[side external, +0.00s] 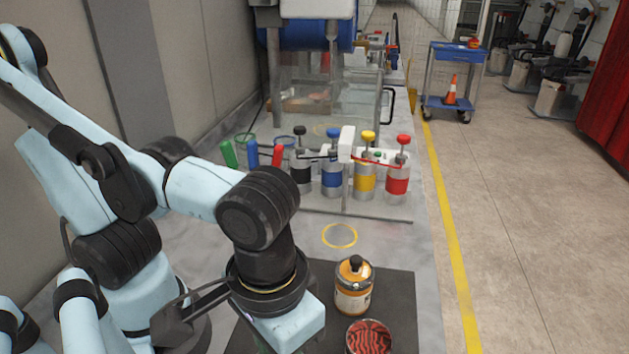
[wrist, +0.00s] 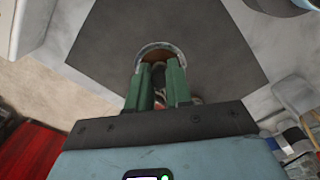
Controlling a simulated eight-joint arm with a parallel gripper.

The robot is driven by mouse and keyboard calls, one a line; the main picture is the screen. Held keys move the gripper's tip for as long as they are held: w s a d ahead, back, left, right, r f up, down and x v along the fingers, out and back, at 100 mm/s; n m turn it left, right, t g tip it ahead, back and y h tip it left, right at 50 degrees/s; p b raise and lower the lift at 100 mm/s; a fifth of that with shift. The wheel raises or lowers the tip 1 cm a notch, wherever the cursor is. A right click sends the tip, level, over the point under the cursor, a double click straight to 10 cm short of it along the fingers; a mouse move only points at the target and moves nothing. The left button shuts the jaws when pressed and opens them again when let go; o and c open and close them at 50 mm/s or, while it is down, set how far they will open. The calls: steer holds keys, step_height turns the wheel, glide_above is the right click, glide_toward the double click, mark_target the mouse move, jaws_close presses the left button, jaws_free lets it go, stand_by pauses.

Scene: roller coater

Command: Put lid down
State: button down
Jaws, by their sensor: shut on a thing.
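My gripper's green fingers (wrist: 159,78) show in the wrist view, closed around a narrow thing that I take to be the lid's grip; it is mostly hidden between them. A round brown shape with a pale rim (wrist: 160,50) sits at the fingertips; I cannot tell whether it is the lid or a container below. In the side external view my arm hides the fingers.
Several grey cans with coloured bands and knobs, including a yellow one (side external: 365,177) and a red one (side external: 397,179), stand farther back. A yellow ring (side external: 340,235) marks clear bench behind the mat.

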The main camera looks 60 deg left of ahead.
steer(key=w+a+f, duration=0.1)
steer(key=w+f, duration=0.1)
steer(key=w, duration=0.1)
steer(key=w+a+f, duration=0.2)
steer(key=w, duration=0.1)
steer(key=w+a+f, duration=0.2)
steer(key=w, duration=0.2)
steer(key=shift+a+f, duration=0.1)
steer(key=shift+f, duration=2.35)
steer(key=shift+f, duration=0.15)
steer(key=c, duration=1)
jaws_free()
steer(key=shift+c, duration=0.2)
